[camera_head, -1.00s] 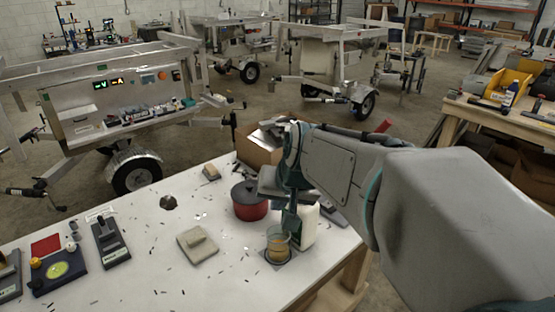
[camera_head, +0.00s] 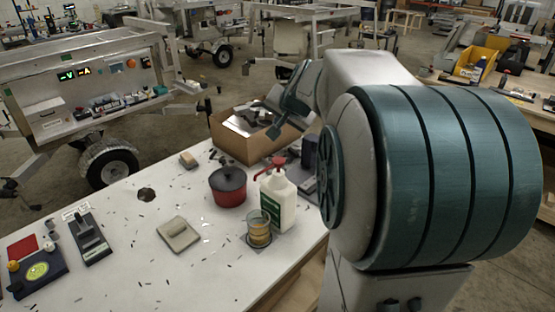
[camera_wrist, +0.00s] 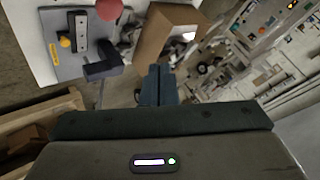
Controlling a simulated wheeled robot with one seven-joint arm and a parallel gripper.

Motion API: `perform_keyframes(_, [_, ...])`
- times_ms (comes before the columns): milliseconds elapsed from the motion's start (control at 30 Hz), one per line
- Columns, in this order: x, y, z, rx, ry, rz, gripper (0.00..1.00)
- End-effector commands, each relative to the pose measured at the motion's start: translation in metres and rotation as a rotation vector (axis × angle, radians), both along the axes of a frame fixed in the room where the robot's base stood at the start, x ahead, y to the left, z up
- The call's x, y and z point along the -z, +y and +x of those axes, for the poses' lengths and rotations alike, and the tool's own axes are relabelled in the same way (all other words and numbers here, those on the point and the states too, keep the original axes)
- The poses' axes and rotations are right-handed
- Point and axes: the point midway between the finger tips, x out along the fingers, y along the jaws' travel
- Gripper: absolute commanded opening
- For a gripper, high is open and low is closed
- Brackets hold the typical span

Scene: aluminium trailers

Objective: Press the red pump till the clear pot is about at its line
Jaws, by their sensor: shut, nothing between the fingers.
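A white bottle (camera_head: 280,206) with a green label and a red pump (camera_head: 272,164) stands upright on the white table. The clear pot (camera_head: 259,230) stands on a dark mat right in front of the spout and holds amber liquid. Its line cannot be made out clearly at this size. My gripper (camera_head: 274,131) is shut and empty, above and behind the pump, in front of the cardboard box and apart from the bottle. In the wrist view its closed fingers (camera_wrist: 158,85) point out past the table's edge.
A red pot with a dark lid (camera_head: 229,186) stands left of the bottle. An open cardboard box (camera_head: 240,146) is behind it. A beige block (camera_head: 178,234) and dark devices (camera_head: 92,238) lie to the left. Small dark bits are scattered on the table.

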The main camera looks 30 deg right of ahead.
Motion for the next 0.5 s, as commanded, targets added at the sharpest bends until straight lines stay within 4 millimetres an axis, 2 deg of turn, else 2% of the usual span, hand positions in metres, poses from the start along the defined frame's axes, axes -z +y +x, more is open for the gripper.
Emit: perform_keyframes(500, [0.069,0.0,0.0,-0.001,0.001,-0.001,0.0])
